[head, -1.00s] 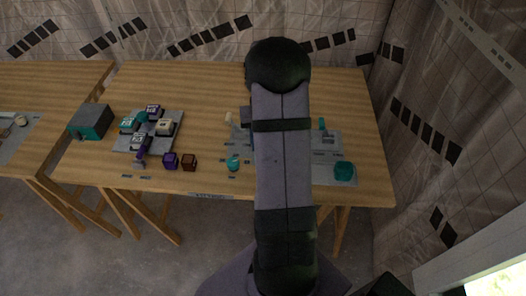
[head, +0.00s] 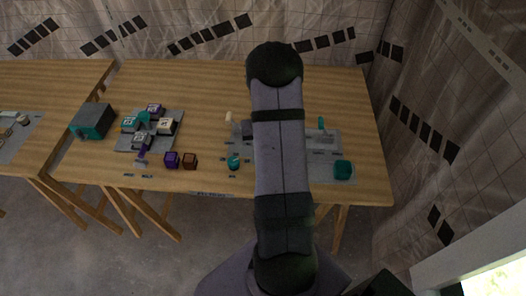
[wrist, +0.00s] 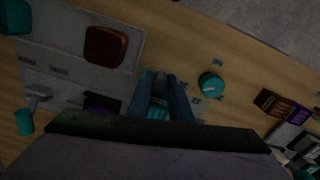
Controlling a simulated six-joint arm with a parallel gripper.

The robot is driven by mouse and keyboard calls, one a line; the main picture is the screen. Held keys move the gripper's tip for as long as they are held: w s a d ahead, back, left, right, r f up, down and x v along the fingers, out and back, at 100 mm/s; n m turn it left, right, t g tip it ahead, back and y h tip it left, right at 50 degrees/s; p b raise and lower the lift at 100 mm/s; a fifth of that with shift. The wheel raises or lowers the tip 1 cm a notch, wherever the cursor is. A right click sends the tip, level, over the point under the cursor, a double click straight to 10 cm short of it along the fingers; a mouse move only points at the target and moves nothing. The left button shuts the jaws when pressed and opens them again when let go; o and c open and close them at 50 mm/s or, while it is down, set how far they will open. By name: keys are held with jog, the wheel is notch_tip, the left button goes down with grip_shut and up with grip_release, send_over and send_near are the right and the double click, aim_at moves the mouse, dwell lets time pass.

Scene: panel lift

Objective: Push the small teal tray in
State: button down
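A teal surface, which looks like the small teal tray (wrist: 158,108), shows in the wrist view between the two blue-grey fingers of my gripper (wrist: 162,84). A rounded grey piece sits between the fingertips. The fingers stand apart, but I cannot tell whether they press on that piece or whether they touch the tray. The dark gripper body hides the rear of the tray. In the head view my arm covers the tray and gripper, so how far out the tray sits cannot be seen there.
A red-brown block (wrist: 105,46) and a purple piece (wrist: 101,103) are close by on the grey panel (wrist: 65,45). A round teal knob (wrist: 211,85) stands beside my gripper. Brown (head: 189,161) and purple (head: 171,160) cubes lie further left. Bare wood (head: 200,90) lies behind.

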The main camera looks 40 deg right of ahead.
jog(key=shift+w+d+b, duration=1)
jog(key=shift+w+d, duration=2.3)
jog(key=shift+r, duration=0.15)
jog(key=c, duration=1.7)
grip_release()
jog(key=shift+w+d, duration=0.1)
jog(key=shift+o, duration=0.4)
notch_tip(320, 180, up, 7)
jog(key=b, duration=0.2)
jog(key=shift+r, duration=0.1)
